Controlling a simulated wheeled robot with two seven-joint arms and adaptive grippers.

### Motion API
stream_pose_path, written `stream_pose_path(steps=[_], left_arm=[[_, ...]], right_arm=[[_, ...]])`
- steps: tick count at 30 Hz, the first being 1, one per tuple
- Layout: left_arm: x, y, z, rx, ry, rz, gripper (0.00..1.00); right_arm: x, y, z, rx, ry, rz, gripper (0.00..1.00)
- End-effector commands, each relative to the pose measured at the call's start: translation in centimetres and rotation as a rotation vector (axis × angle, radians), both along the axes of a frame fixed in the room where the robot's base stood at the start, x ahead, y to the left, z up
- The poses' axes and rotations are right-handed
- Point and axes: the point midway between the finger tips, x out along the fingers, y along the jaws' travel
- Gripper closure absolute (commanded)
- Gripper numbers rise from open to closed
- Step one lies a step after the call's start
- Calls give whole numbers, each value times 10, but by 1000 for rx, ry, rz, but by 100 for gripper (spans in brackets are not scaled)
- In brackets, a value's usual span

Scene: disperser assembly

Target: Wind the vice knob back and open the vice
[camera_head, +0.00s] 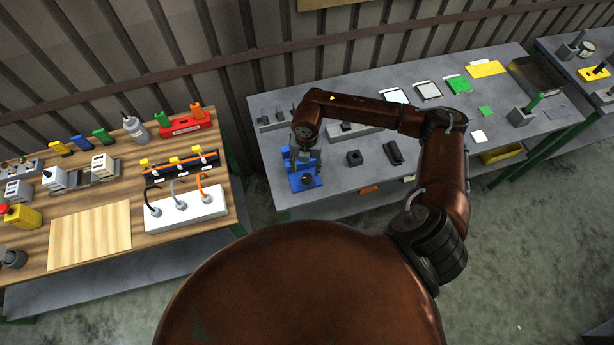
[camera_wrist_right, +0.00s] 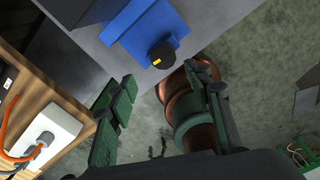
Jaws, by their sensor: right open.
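The blue vice (camera_head: 308,182) stands at the near left corner of the grey table. It also shows at the top of the right wrist view (camera_wrist_right: 142,28), with its black round knob (camera_wrist_right: 162,55) facing the gripper; the knob carries a yellow mark. My right gripper (camera_head: 305,157) is over the vice in the head view and partly covers it. The vice's jaws are hidden. My left gripper is not in view.
On the grey table (camera_head: 335,178), a dark block (camera_head: 354,158) and a dark elongated part (camera_head: 393,152) lie right of the vice. A wooden table (camera_head: 225,190) with a white socket strip (camera_head: 185,216) stands to the left, across a gap. Floor is free before the vice.

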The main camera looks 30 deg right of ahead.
Motion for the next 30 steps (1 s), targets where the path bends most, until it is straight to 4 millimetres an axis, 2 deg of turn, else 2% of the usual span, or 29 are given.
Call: stream_pose_path(steps=[3,16,21,28,30], left_arm=[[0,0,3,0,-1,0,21],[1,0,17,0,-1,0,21],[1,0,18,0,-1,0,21],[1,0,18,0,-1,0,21],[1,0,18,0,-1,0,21]], right_arm=[[1,-9,-7,-30,6,-12,54],[0,-7,-68,-24,3,-10,54],[0,-8,-76,-24,3,-8,54],[0,-7,-77,-24,2,-8,54],[0,-7,-77,-24,3,-8,58]])
